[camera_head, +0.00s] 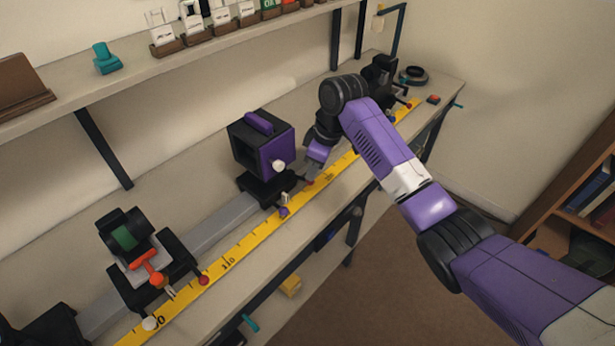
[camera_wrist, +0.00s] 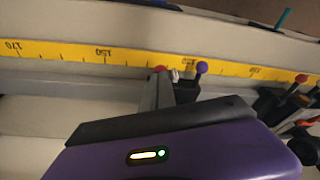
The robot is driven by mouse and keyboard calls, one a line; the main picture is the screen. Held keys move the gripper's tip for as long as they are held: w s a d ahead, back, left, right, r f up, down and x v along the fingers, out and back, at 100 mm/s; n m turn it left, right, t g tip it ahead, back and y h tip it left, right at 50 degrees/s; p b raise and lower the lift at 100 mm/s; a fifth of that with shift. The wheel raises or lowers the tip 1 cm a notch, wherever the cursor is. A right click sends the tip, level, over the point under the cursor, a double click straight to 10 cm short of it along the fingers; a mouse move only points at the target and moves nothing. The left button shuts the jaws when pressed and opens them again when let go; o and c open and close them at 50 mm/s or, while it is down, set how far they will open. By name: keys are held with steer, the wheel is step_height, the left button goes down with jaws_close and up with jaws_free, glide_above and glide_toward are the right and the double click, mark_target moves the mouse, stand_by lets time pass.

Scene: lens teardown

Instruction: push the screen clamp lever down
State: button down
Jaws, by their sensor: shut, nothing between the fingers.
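A black and purple box (camera_head: 262,146), which looks like the screen unit, stands on a black carrier (camera_head: 266,188) midway along the rail. I cannot tell which is the clamp lever.
A yellow scale (camera_head: 250,240) runs along the bench beside the grey rail (camera_head: 221,227). A carrier with a green-faced part (camera_head: 124,237) and an orange lever (camera_head: 146,259) stands at left. Another black unit (camera_head: 380,70) stands at the far end. A shelf (camera_head: 230,38) hangs above.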

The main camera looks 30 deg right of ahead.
steer(key=shift+s+b+x, duration=0.2)
steer(key=shift+b+x, duration=0.15)
steer(key=shift+x, duration=0.85)
steer(key=shift+d+r, duration=0.15)
steer(key=shift+r, duration=0.05)
steer(key=shift+s+d+r+p, duration=0.1)
steer(key=shift+r+p, duration=0.05)
steer(key=shift+p, duration=0.25)
steer(key=s+p, duration=0.1)
steer(key=s+d+p, duration=0.1)
steer(key=shift+d+r+p, duration=0.35)
steer(key=shift+s+r, duration=0.1)
steer(key=v, duration=0.7)
steer(key=shift+r+b, duration=0.3)
steer(key=shift+b, duration=0.15)
